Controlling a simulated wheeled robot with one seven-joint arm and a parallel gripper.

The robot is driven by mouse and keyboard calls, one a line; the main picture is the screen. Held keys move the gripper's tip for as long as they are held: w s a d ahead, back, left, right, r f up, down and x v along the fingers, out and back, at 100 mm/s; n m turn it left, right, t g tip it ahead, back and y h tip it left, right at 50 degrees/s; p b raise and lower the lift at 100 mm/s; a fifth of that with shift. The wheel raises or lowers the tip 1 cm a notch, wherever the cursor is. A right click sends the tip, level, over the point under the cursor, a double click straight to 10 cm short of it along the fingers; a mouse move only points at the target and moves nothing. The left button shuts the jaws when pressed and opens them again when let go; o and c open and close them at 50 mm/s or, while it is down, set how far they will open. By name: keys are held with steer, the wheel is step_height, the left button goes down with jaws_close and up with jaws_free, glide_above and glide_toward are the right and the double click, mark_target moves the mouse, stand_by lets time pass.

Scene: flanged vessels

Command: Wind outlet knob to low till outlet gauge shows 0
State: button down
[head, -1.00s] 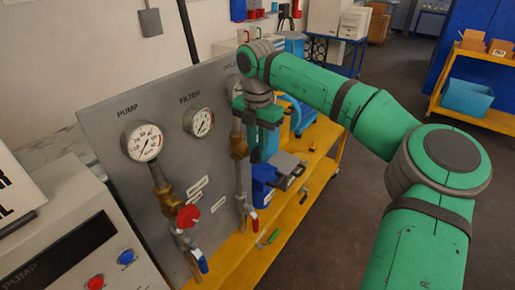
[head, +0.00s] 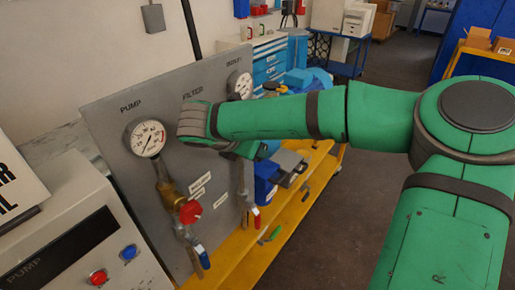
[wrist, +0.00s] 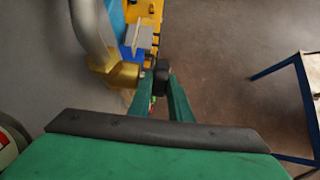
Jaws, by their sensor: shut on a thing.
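The outlet gauge (head: 240,86) is the far white dial on the grey panel (head: 140,100). Its needle is too small to read surely. In the wrist view, a dark knob (wrist: 161,71) sticks out from a brass body (wrist: 122,74) on a grey pipe. I take it for the outlet knob; no marking on it can be read. My gripper (wrist: 160,84) is shut on this knob, with its green fingers on either side. In the head view, my arm hides the knob and most of the gripper, and also covers the filter gauge.
The pump gauge (head: 147,138) and a red knob (head: 190,212) are at the near end of the panel. Valves with blue (head: 201,252) and red (head: 256,222) handles hang below. A yellow bench (head: 240,247) runs along the panel.

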steer(key=t+h, duration=0.3)
steer(key=t, duration=0.1)
steer(key=shift+s+a+f, duration=0.2)
steer(key=shift+a+f, duration=0.05)
steer(key=shift+f, duration=0.15)
stand_by(0.4)
steer(key=c, duration=1.9)
jaws_free()
steer(key=v, duration=1.1)
steer(key=shift+d+f, duration=0.1)
steer(key=shift+f, duration=0.1)
